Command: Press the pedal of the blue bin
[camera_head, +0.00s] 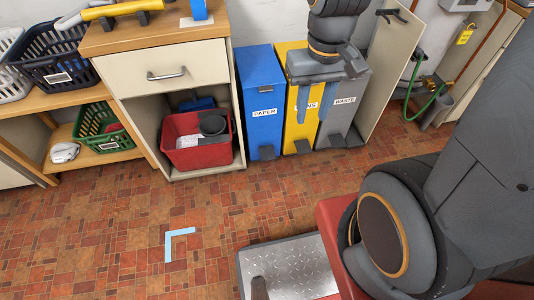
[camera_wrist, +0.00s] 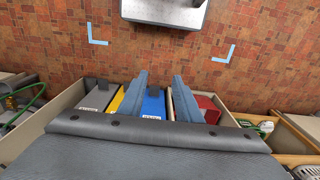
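The blue bin (camera_head: 262,95), labelled PAPER, stands upright on the floor against the back wall, left of the yellow bin. Its dark pedal (camera_head: 267,152) sticks out at the foot of its front, uncovered. My gripper (camera_head: 308,118) hangs pointing down, in front of the yellow and grey bins in the head view. Its two blue-grey fingers are apart with nothing between them. In the wrist view my gripper (camera_wrist: 160,75) has the blue bin (camera_wrist: 153,105) and its pedal (camera_wrist: 154,87) showing between the fingers. I see no contact with the pedal.
The yellow bin (camera_head: 292,60) and grey WASTE bin (camera_head: 342,115) stand close on the right. A cabinet (camera_head: 165,70) holding a red tub (camera_head: 200,153) adjoins on the left. An open cabinet door (camera_head: 390,60) bounds the right.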

